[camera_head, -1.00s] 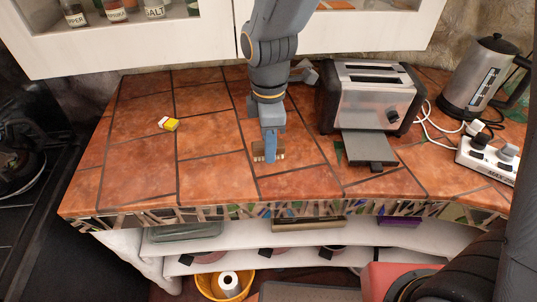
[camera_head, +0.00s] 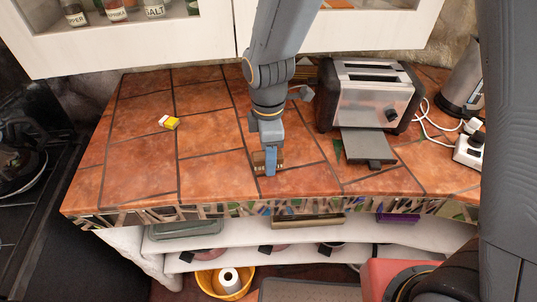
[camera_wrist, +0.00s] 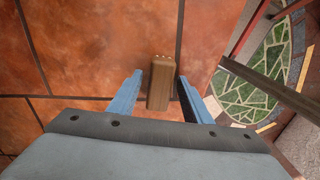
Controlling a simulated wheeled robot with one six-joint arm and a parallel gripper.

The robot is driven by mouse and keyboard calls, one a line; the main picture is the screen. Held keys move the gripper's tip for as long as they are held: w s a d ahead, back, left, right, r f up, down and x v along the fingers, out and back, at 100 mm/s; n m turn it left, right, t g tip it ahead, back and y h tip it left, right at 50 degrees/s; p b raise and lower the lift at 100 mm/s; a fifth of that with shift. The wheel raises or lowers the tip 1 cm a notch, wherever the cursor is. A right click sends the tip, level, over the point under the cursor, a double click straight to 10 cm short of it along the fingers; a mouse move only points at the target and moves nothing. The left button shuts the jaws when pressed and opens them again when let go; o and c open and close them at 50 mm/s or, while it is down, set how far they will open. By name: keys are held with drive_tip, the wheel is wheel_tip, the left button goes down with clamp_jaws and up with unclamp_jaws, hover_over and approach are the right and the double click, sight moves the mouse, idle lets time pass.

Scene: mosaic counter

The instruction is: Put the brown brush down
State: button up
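The brown brush (camera_wrist: 160,84) is a small wooden block with a few pale spots at its far end, in the middle of the wrist view. It also shows partly behind a blue finger in the head view (camera_head: 258,160). My gripper (camera_wrist: 161,76) has its two blue fingers on either side of the brush, with a narrow gap showing on each side. In the head view my gripper (camera_head: 270,171) points down, low at the terracotta-tiled counter (camera_head: 215,175), near its front edge. I cannot tell for sure whether the brush rests on the tiles.
A toaster (camera_head: 368,97) with its tray (camera_head: 368,147) out stands to the right of my gripper. A yellow-and-white item (camera_head: 169,122) lies to the left. A power strip (camera_head: 468,152) and kettle (camera_head: 461,85) are at the right. The counter's left part is mostly clear.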

wheel_tip(320, 180, up, 12)
drive_tip(key=b, duration=0.3)
drive_tip(key=s+d+f+m, duration=0.1)
drive_tip(key=d+f+m, duration=0.1)
drive_tip(key=d+m, duration=0.5)
drive_tip(key=d+f+m+t, duration=0.1)
drive_tip(key=d+f+m, duration=0.1)
drive_tip(key=d+m, duration=0.5)
drive_tip(key=s+d+f+m, duration=0.1)
drive_tip(key=d+f+m, duration=0.1)
drive_tip(key=d+m, duration=0.4)
drive_tip(key=shift+s+d+f+m, duration=0.1)
drive_tip(key=shift+d+f+m, duration=0.05)
drive_tip(key=shift+d, duration=0.55)
drive_tip(key=shift+s+d+f+m, duration=0.1)
drive_tip(key=shift+d, duration=0.55)
drive_tip(key=shift+s+d+f+m, duration=0.1)
drive_tip(key=shift+d+f+m, duration=0.05)
drive_tip(key=shift+d, duration=0.55)
drive_tip(key=shift+o, duration=0.3)
drive_tip(key=shift+w+a, duration=0.1)
drive_tip(key=shift+a, duration=0.05)
